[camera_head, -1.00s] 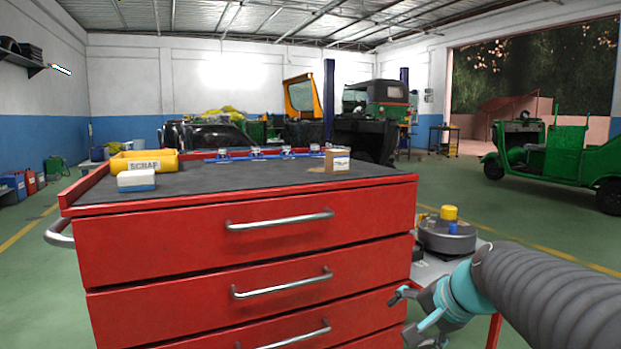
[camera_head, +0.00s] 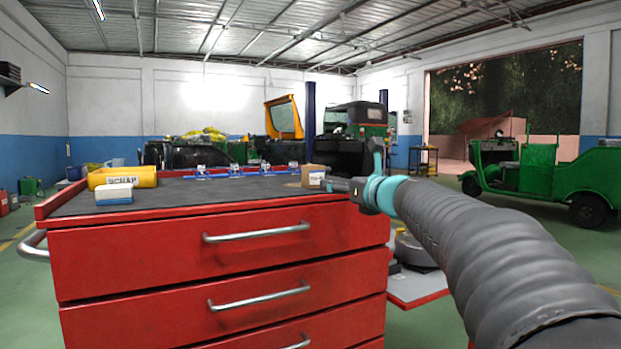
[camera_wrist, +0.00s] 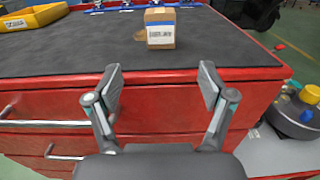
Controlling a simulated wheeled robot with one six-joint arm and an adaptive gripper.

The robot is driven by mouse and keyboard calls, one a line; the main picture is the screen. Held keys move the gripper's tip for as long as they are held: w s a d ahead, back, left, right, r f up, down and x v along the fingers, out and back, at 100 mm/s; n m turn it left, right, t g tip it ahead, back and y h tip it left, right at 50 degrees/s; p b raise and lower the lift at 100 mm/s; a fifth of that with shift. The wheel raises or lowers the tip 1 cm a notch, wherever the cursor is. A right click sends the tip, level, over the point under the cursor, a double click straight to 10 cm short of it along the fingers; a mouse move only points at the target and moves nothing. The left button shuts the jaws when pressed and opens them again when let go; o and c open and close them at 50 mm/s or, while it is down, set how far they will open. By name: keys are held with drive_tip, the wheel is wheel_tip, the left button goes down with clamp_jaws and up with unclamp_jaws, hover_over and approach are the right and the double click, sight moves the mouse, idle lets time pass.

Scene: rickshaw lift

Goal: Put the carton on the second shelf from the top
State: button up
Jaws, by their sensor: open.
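The carton (camera_head: 314,176) is a small brown box with a white label, standing on the dark top of the red drawer cabinet (camera_head: 205,238), near its right end. In the wrist view the carton (camera_wrist: 160,28) is upright, with its labelled side facing me, ahead of and between my fingers. My gripper (camera_head: 352,172) is at the cabinet's right front edge in the head view. In the wrist view my gripper (camera_wrist: 160,88) is open and empty, its fingertips apart from the carton. I see no shelf unit that I can identify as the task's shelf.
A yellow SCRAP bin (camera_head: 122,178) and a white-and-blue box (camera_head: 114,194) stand at the cabinet top's left. A blue rack (camera_head: 240,172) lies along its back. A side tray with a round grey object (camera_wrist: 297,112) is at the right. The middle top is clear.

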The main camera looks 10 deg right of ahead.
sight(317, 173)
drive_tip(key=x, duration=0.6)
drive_tip(key=shift+w, duration=0.15)
drive_tip(key=w, duration=0.1)
drive_tip(key=w+a+p, duration=0.1)
drive_tip(key=w+r, duration=0.1)
drive_tip(key=w, duration=0.1)
drive_tip(key=shift+a+r+p, duration=0.1)
drive_tip(key=shift+a+p, duration=0.05)
drive_tip(key=shift+p, duration=0.2)
drive_tip(key=shift+w+a, duration=0.2)
drive_tip(key=shift+w, duration=0.4)
drive_tip(key=shift+c, duration=0.2)
drive_tip(key=c, duration=1.3)
